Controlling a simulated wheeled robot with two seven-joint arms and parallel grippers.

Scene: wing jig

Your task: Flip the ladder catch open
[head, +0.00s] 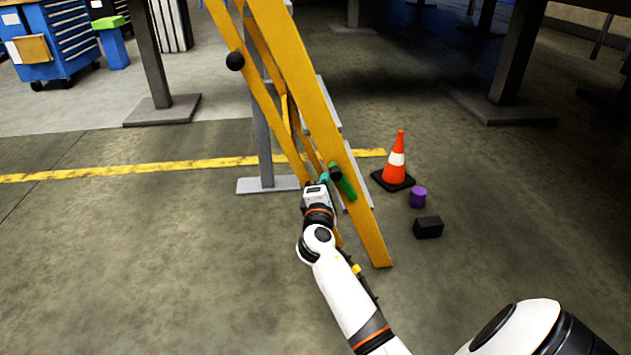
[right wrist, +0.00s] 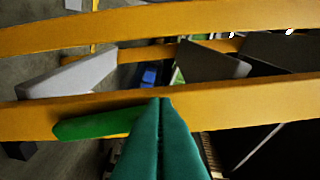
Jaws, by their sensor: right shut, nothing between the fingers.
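The yellow ladder (head: 292,82) stands on the floor, its rails slanting down to the right. In the right wrist view the catch (right wrist: 95,123) is a green bar lying nearly along the yellow rail (right wrist: 240,101). My right gripper (head: 323,179) is at the rail beside the catch's knob end. Its teal fingers (right wrist: 160,102) are shut together and cover the catch's end; I cannot tell whether they touch it. My left gripper is not in view.
An orange cone (head: 396,165), a purple cylinder (head: 418,197) and a black box (head: 428,228) stand on the floor right of the ladder. A black ball knob (head: 235,61) sits on the ladder's left rail. Grey posts stand behind.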

